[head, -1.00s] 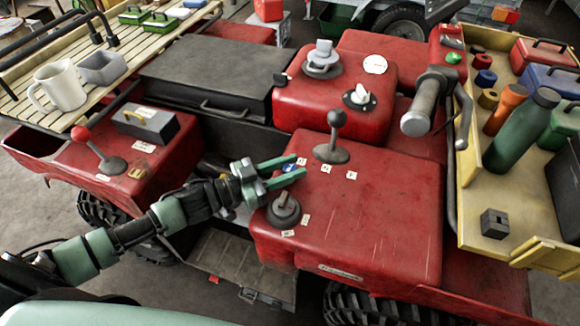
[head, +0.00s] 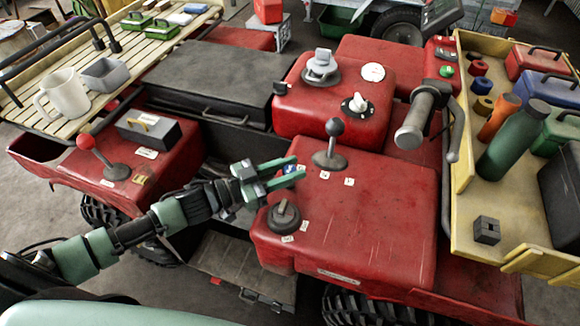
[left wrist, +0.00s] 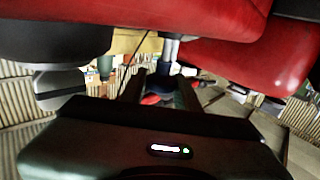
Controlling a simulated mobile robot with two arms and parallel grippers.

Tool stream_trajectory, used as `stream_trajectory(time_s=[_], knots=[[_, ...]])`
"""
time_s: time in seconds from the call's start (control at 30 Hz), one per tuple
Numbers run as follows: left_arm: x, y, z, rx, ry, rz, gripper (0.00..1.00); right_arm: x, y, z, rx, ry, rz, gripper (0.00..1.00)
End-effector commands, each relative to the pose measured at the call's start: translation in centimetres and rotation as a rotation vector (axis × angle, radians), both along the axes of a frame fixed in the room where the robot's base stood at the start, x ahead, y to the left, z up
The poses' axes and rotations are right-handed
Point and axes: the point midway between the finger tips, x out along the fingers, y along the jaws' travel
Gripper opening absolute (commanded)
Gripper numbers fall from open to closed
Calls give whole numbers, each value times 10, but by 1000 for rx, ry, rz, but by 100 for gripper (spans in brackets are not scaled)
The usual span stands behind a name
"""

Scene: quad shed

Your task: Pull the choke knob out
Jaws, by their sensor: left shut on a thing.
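The choke knob is mostly hidden; a small blue part (head: 289,168) shows between the finger ends, and I take it to be the knob. My left gripper (head: 290,171) is at the left edge of the red body panel (head: 375,215), shut on this small thing. In the left wrist view a grey-blue stem (left wrist: 170,50) stands at the finger ends (left wrist: 160,88), near the red bodywork. How far the knob is out cannot be told. My right gripper is not in view.
A black rotary knob (head: 284,216) sits just below the gripper, and a black ball-topped lever (head: 333,128) stands to its upper right. A red-topped lever (head: 86,143) is at left. A handlebar grip (head: 415,118) and a yellow tray (head: 520,235) are at right.

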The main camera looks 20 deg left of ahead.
Motion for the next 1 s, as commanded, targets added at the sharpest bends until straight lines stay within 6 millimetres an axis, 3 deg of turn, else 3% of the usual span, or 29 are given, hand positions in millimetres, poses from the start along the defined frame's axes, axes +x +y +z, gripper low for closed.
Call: stream_trajectory(time_s=[0.17, 0.2, 0.27, 0.63, 1.0], knots=[[2, 0, 5, -7, -11, -2, 0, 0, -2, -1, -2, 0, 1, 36], [2, 0, 5, -7, -11, -2, 40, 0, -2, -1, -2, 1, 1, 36], [2, 0, 5, -7, -12, -2, 52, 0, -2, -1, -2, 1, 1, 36], [-2, 3, 2, -4, -7, 0, 52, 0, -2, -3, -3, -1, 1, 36], [-42, 45, 1, -4, -4, 0, 52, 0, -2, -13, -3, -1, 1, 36]])
